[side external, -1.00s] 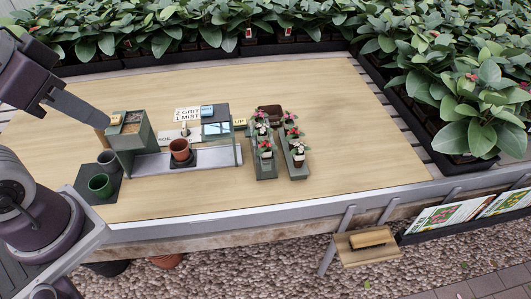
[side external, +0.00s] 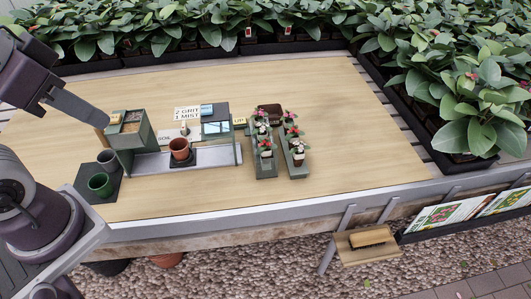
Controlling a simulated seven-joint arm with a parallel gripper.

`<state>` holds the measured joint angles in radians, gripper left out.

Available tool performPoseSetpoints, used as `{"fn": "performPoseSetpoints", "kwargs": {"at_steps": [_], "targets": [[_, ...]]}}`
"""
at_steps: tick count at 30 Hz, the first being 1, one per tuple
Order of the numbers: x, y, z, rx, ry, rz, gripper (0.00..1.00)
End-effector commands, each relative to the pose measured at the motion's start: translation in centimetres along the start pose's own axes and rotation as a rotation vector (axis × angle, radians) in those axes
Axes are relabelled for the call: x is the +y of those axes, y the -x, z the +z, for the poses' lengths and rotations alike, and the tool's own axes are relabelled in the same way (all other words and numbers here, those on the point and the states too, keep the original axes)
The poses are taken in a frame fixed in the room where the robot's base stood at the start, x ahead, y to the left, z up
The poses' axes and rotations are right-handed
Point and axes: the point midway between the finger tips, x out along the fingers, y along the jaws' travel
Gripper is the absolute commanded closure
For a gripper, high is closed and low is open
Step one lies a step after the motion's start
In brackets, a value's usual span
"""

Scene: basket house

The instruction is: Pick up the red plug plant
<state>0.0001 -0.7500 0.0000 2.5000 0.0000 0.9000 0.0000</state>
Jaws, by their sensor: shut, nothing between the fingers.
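Small plug plants stand in two narrow grey-green trays right of centre on the table, a left tray (side external: 265,171) and a right tray (side external: 296,173). Several show red blooms, among them a red plug plant (side external: 294,131) in the right tray and another red one (side external: 265,143) in the left tray. Others look pale or white; the blooms are too small to tell all colours surely. My gripper (side external: 106,122) is at the upper left, pointing down and right, shut and empty. It is well to the left of the plants and apart from them.
A terracotta pot (side external: 179,149) stands on a dark pad between my gripper and the plants. A grey-green bin (side external: 138,133), a sign (side external: 187,113) and a green pot (side external: 101,185) stand nearby. The table (side external: 370,150) is clear right of the trays; leafy plants border it.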

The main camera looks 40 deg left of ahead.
Motion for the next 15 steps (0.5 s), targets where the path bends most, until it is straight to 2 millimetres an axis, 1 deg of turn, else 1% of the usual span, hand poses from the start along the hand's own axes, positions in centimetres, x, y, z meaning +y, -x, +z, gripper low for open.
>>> {"fn": "performPoseSetpoints", "kwargs": {"at_steps": [7,8,9,11,15], "targets": [[0.0,0.0,0.0,0.0,0.0,0.0,1.0],[0.0,0.0,0.0,0.0,0.0,0.0,0.98],[0.0,0.0,0.0,0.0,0.0,0.0,0.9],[0.0,0.0,0.0,0.0,0.0,0.0,0.78],[0.0,0.0,0.0,0.0,0.0,0.0,0.51]]}}
